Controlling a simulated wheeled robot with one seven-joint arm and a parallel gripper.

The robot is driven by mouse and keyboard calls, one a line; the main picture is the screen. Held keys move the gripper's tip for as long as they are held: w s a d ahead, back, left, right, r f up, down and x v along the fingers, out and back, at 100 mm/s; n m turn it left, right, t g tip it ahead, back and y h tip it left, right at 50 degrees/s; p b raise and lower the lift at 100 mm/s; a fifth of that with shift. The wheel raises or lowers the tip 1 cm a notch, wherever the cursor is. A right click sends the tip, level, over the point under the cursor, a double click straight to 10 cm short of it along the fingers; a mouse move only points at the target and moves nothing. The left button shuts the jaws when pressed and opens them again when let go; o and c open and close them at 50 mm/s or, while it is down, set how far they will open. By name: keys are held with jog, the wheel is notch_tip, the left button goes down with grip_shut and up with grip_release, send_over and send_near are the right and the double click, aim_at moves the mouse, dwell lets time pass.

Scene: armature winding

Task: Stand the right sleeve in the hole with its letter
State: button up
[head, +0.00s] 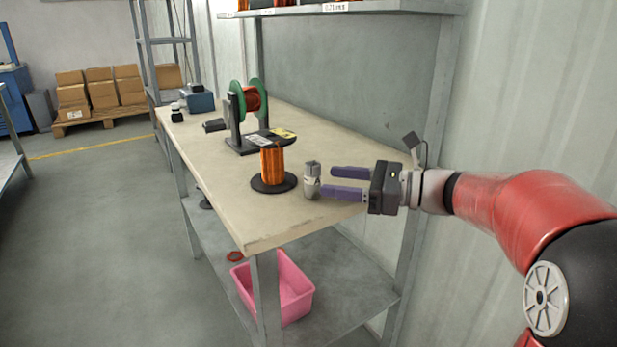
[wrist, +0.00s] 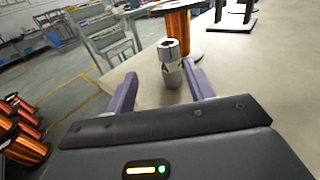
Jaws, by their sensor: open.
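A small grey metal sleeve (head: 312,183) stands upright on the bench near its front end. In the wrist view the sleeve (wrist: 172,66) shows a dark opening on top and a dark mark on its side, too small to read. My gripper (head: 327,181) is open and empty, with two purple fingers reaching left across the bench. In the wrist view its fingertips (wrist: 159,72) are spread, and the sleeve stands just beyond them, nearer the right finger. I cannot tell whether they touch. No lettered hole can be made out.
A copper wire spool (head: 272,168) with black flanges stands on the bench (head: 236,215) just left of the sleeve. Behind it is a green-flanged spool (head: 237,103) on a black stand. A pink bin (head: 290,290) sits on the lower shelf. The bench's front corner is clear.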

aim_at(303, 194)
jog(key=shift+w+r+t+y, duration=0.25)
jog(key=shift+w+t+y, duration=0.05)
jog(key=shift+w, duration=0.25)
jog(key=shift+w+a+m, duration=0.25)
jog(key=shift+m, duration=0.05)
jog(key=x, duration=0.7)
jog(key=shift+f, duration=0.4)
jog(key=shift+c, duration=0.3)
jog(key=c, duration=1.1)
jog(key=shift+r, duration=0.1)
